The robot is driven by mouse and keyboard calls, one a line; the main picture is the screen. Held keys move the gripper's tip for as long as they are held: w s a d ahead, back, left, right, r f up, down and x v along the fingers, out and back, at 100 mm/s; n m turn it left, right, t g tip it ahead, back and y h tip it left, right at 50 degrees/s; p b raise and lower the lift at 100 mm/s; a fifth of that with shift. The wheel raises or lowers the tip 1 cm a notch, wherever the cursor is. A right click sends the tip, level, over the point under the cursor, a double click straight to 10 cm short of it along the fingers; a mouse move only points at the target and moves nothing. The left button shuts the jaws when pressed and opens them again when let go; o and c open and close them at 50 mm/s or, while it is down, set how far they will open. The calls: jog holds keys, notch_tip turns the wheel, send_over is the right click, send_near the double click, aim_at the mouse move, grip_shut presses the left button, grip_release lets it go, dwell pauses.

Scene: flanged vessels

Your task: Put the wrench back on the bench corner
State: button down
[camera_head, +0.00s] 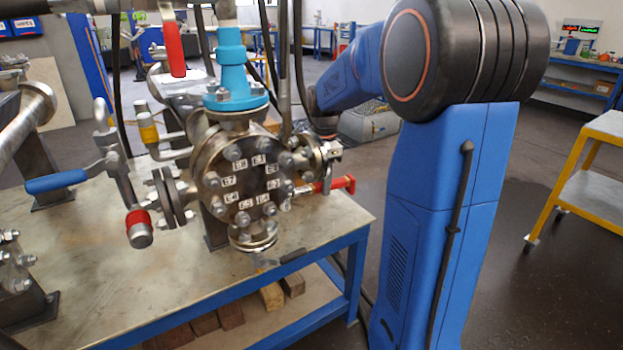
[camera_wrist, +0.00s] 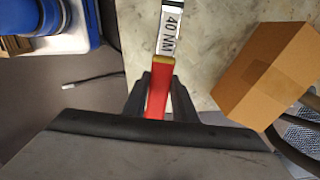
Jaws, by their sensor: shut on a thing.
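The wrench shows in the wrist view, with a red grip (camera_wrist: 158,95), a yellow band and a silver shaft (camera_wrist: 171,35) labelled 40 NM. My gripper (camera_wrist: 160,82) is shut on the red grip. The shaft points away from my gripper, toward the top of the picture. The bench top (camera_wrist: 215,40) lies beneath and to the right of the shaft. In the head view the bench (camera_head: 110,275) has its near right corner at the right end. I cannot make out my gripper or the wrench in the head view, where the vessel hides part of the arm's reach.
A cardboard box (camera_wrist: 268,75) is right of the wrench in the wrist view. The flanged vessel (camera_head: 240,180), with lettered bolts and blue neck, stands on the bench. A red handle (camera_head: 340,185) juts from its right side. A small dark item (camera_head: 292,256) lies near the bench's front edge.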

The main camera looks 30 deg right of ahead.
jog(key=shift+f, duration=4.3)
jog(key=c, duration=0.9)
grip_release()
jog(key=shift+r, duration=3.5)
